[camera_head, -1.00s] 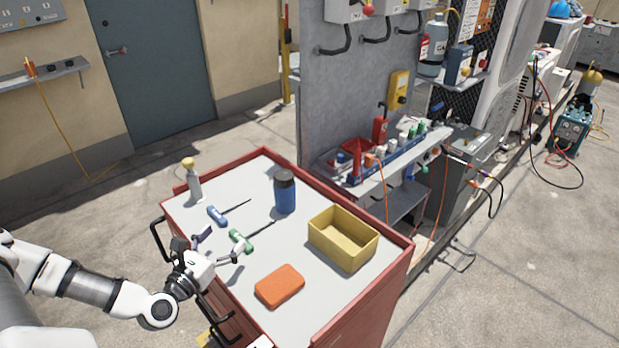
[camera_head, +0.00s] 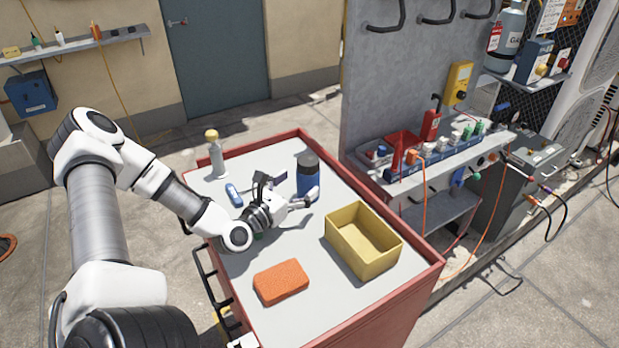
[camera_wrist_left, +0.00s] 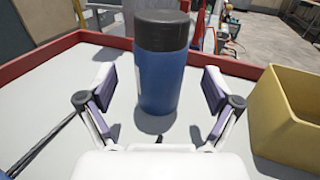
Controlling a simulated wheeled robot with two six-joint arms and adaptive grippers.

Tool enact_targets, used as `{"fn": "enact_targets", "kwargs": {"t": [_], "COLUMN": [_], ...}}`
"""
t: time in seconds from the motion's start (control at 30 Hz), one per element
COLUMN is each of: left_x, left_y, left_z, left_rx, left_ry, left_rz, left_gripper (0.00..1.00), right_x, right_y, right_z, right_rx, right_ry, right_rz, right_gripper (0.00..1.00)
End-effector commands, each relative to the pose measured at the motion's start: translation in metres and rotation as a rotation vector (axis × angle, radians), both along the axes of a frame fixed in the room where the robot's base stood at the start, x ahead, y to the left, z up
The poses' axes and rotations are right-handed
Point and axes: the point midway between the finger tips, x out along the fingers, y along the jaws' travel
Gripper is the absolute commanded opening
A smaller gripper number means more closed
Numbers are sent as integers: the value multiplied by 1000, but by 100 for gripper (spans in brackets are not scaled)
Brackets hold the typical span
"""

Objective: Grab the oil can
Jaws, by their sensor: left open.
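A blue cylindrical can with a black lid (camera_head: 308,178) stands upright on the cart's grey top, near the back edge. I cannot tell from its look whether it is the oil can. It also shows in the left wrist view (camera_wrist_left: 162,75), centred between the fingers. My left gripper (camera_head: 296,188) is open, with its fingers on either side in front of the can and gaps to it on both sides. A small red container with a black top (camera_head: 431,124) is on the wall shelf, out of the gripper's reach area. My right gripper is not in view.
The red-rimmed cart (camera_head: 418,277) also holds a yellow bin (camera_head: 388,258) to the right, an orange sponge-like block (camera_head: 281,283) in front, a yellow-capped bottle (camera_head: 216,158) and a blue-handled tool (camera_head: 233,194) to the left. A grey panel (camera_head: 388,95) stands behind.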

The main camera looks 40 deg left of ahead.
Motion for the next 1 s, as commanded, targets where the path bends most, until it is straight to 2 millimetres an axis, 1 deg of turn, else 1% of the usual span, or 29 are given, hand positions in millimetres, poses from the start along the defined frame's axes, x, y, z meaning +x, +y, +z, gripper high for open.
{"fn": "enact_targets", "kwargs": {"t": [0.03,0.07,0.23,0.33,0.5,0.53,0.57,0.6,0.67,0.7,0.73,0.77,1.0], "left_x": [8,13,38,44,44,44,44,44,44,44,44,44,44], "left_y": [-1,-1,2,3,3,3,3,3,3,3,3,3,3], "left_z": [-4,-4,-2,0,1,1,1,1,1,1,1,1,1], "left_rx": [6,8,6,3,0,0,0,0,0,0,0,0,0], "left_ry": [0,-1,1,-2,-2,-2,-2,-2,-2,-2,-2,-2,-2], "left_rz": [-6,-6,-4,-2,0,0,0,0,-1,-1,-1,-1,-1], "left_gripper": [90,90,90,90,90,86,76,62,40,26,16,11,11], "right_x": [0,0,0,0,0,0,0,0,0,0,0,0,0], "right_y": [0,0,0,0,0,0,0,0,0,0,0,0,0], "right_z": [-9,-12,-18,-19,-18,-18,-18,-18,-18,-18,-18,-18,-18], "right_rx": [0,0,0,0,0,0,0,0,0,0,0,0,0], "right_ry": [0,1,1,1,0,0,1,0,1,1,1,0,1], "right_rz": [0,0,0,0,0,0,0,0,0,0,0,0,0], "right_gripper": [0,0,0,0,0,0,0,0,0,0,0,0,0]}}
